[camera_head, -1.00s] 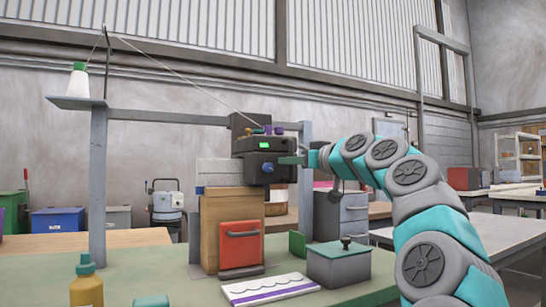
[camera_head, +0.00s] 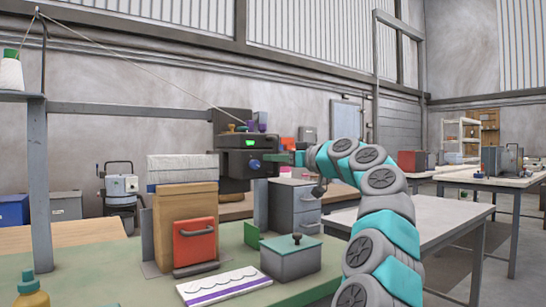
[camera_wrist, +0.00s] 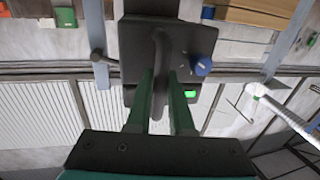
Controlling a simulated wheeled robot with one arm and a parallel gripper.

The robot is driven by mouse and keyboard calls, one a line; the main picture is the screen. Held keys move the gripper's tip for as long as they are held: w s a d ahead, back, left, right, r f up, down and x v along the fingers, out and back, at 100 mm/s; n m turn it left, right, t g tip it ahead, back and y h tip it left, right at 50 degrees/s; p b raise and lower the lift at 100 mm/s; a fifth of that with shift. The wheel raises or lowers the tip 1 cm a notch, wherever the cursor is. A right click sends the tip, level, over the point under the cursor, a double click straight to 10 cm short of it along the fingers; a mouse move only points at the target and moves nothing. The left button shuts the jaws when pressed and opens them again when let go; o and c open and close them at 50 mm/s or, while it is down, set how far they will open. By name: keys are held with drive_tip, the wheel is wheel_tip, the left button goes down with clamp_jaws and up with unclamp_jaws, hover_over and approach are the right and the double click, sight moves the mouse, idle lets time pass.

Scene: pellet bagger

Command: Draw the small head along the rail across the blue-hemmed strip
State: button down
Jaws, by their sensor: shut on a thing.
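The small head (camera_head: 246,160) is a dark box with a green display and a blue knob, on the grey rail (camera_head: 125,110). The white strip (camera_head: 182,162) stands upright along the top of a brown sack (camera_head: 180,212); a little blue shows at its lower left edge. The head is at the strip's right end, mostly beyond it. My gripper (camera_head: 296,158) is at the head's right side. In the wrist view, the green fingers of my gripper (camera_wrist: 161,82) are shut on a dark handle (camera_wrist: 158,65) on the head (camera_wrist: 180,38). Contact between head and strip cannot be told.
A red panel with a handle (camera_head: 195,241) is on the sack's front. A thread runs from a spool (camera_head: 11,72) to the head. A post (camera_head: 38,180) stands left.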

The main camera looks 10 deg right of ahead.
drive_tip(key=shift+d+r+h, duration=0.1)
drive_tip(key=shift+d+h, duration=0.2)
drive_tip(key=shift+d, duration=0.3)
drive_tip(key=c, duration=1.1)
unclamp_jaws()
drive_tip(key=shift+w+d, duration=0.15)
drive_tip(key=shift+d, duration=0.05)
drive_tip(key=shift+a, duration=0.1)
drive_tip(key=shift+f, duration=0.2)
drive_tip(key=b+v, duration=0.3)
drive_tip(key=v, duration=0.4)
drive_tip(key=shift+s, duration=0.35)
